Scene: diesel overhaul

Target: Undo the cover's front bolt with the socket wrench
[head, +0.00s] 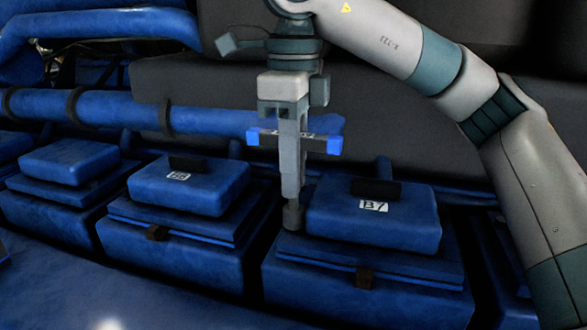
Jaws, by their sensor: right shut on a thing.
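My right gripper (291,122) hangs fingers down from the arm that comes in from the right. It is shut on the socket wrench (320,145), a dark crossbar with blue ends and a shaft pointing down. The wrench's dark socket end (293,216) is by the left edge of the blue cover marked B7 (400,225); I cannot tell whether it touches anything, and any bolt under it is hidden. My left gripper is not in view.
A similar blue cover (190,195) with a label and black handle stands to the left, with another (70,162) beyond it. A blue pipe (110,108) with dark clamps runs behind them. A dark grey wall (450,130) rises behind. The blue front surface (60,290) is mostly clear.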

